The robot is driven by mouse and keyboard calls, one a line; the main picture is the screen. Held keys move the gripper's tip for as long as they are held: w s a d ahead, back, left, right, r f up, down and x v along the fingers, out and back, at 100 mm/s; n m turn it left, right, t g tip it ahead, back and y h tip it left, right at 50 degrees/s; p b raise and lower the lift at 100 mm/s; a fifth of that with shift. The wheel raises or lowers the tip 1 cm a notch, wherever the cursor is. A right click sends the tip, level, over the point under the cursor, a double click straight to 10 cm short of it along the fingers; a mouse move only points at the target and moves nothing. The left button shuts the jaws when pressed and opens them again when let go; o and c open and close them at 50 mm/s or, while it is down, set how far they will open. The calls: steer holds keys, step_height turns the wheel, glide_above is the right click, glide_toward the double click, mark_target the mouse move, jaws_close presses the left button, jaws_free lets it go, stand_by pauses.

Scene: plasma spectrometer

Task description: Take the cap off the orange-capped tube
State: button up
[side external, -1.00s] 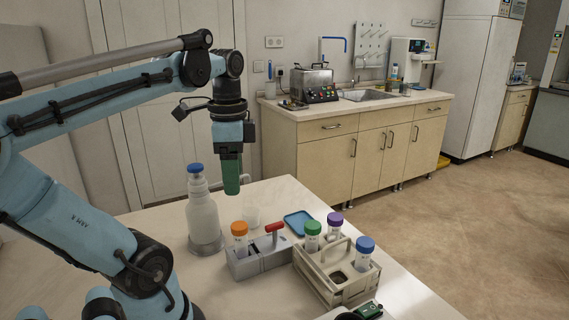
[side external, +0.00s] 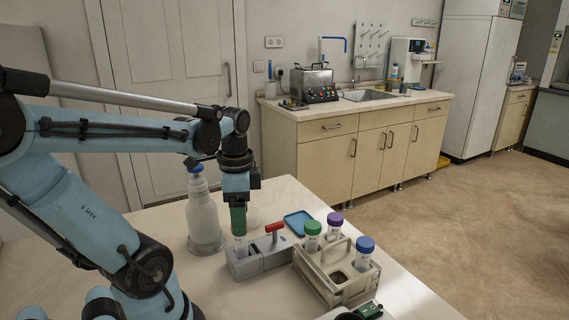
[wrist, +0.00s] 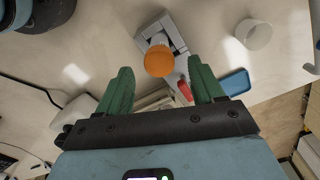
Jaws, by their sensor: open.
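The orange-capped tube (side external: 241,246) stands upright in a grey holder block (side external: 262,261) with a red handle (side external: 274,228). In the wrist view the orange cap (wrist: 159,61) shows from above, between and slightly beyond the two green fingertips of my gripper (wrist: 160,72). The fingers are open, with a gap on both sides of the cap. Whether the fingertips are down to cap height is hard to tell.
A blue-capped bottle (side external: 204,217) stands close left of my gripper. A rack (side external: 318,275) with green-, purple- and blue-capped tubes stands to the right. A blue tray (side external: 298,223) lies behind the holder. A small white cup (wrist: 254,34) shows in the wrist view.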

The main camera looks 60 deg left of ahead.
steer(key=shift+f, duration=0.75)
steer(key=shift+c, duration=0.4)
steer(key=c, duration=1)
